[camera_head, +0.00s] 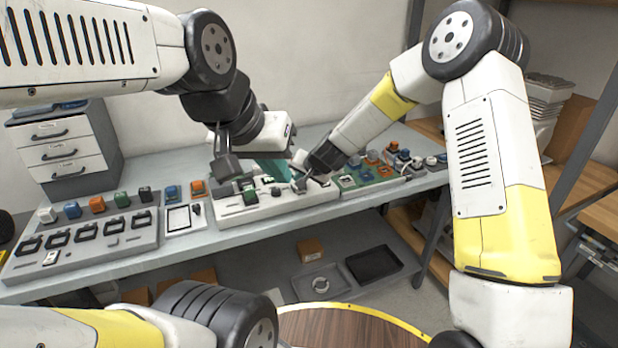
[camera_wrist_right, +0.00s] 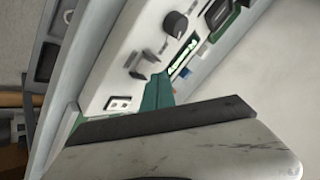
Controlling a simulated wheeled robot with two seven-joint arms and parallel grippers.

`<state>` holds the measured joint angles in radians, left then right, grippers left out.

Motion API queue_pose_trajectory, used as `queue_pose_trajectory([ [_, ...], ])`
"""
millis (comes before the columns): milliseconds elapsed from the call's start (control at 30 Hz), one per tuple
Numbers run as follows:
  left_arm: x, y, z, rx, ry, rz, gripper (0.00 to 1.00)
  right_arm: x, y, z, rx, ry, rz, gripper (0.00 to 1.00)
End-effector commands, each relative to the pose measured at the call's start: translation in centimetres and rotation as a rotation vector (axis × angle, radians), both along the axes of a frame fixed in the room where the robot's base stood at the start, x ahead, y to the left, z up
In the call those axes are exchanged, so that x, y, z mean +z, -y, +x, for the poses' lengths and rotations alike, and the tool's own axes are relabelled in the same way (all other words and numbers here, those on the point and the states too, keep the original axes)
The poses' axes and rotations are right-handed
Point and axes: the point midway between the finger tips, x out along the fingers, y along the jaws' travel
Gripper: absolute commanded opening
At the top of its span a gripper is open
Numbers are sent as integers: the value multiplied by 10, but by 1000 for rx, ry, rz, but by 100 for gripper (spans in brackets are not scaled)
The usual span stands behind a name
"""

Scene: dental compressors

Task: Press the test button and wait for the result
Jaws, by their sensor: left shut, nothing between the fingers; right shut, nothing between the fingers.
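The white test panel (camera_head: 236,214) lies on the bench at centre. In the right wrist view the panel (camera_wrist_right: 112,75) shows a dark knob (camera_wrist_right: 175,23), a lit display (camera_wrist_right: 183,58) with green marks, and small switch-like parts (camera_wrist_right: 140,64); I cannot tell which is the test button. My right gripper (camera_head: 299,184) is shut, low over the panel's right part; contact is unclear. A teal wedge-shaped piece (camera_head: 272,169) stands beside it and also shows in the wrist view (camera_wrist_right: 158,92). My left gripper (camera_head: 226,167) is shut above the panel's left part, holding nothing.
A grey rack with several black slots (camera_head: 85,243) fills the bench's left end, with coloured blocks (camera_head: 97,204) behind it. A green board with small parts (camera_head: 370,174) lies right of the panel. Drawers (camera_head: 62,152) stand at the back left. Trays (camera_head: 373,264) lie on the lower shelf.

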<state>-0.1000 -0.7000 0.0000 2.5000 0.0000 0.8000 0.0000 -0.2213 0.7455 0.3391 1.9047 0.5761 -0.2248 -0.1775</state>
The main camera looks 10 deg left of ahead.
Motion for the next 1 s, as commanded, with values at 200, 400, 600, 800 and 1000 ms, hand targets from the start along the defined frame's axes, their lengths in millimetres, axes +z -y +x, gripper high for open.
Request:
queue_pose_trajectory([
  [200, 0, 0, 0, 0, 0, 0, 0, 0, 0, 0, 0, 0, 0, 0],
  [400, 0, 0, 0, 0, 0, 0, 0, 0, 0, 0, 0, 0, 0, 0],
  [600, 0, 0, 0, 0, 0, 0, 0, -1, 0, 0, 0, 0, 0, 0],
  [800, 0, 0, 0, 0, 0, 0, 0, -7, 0, 0, 1, -2, -1, 0],
  [1000, 0, 0, 0, 0, 0, 0, 0, -8, 0, 0, 0, 0, 0, 0],
])
